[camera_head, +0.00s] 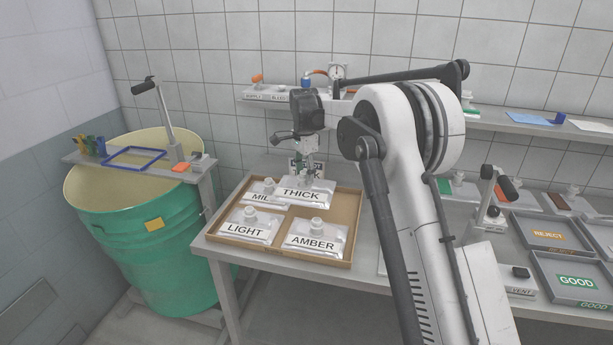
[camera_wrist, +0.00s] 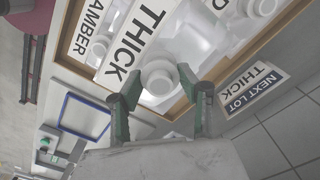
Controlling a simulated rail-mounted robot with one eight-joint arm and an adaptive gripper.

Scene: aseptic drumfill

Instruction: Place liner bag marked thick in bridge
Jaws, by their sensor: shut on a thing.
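The silver liner bag marked THICK (camera_head: 303,190) is at the back right of the cardboard tray (camera_head: 222,240). Its label and white spout (camera_wrist: 158,78) show in the wrist view. My gripper (camera_head: 307,172) is above it, its green-padded fingers (camera_wrist: 160,108) shut on the spout. I cannot tell if the bag is clear of the tray. The grey bridge (camera_head: 118,164) lies across the green drum (camera_head: 150,250) at left, with a blue square frame (camera_head: 135,149) on it.
A black-handled lever post (camera_head: 165,115) and colored clips (camera_head: 92,146) stand on the bridge. A shelf (camera_head: 285,97) runs behind; REJECT (camera_head: 548,236) and GOOD (camera_head: 575,281) trays are at right.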

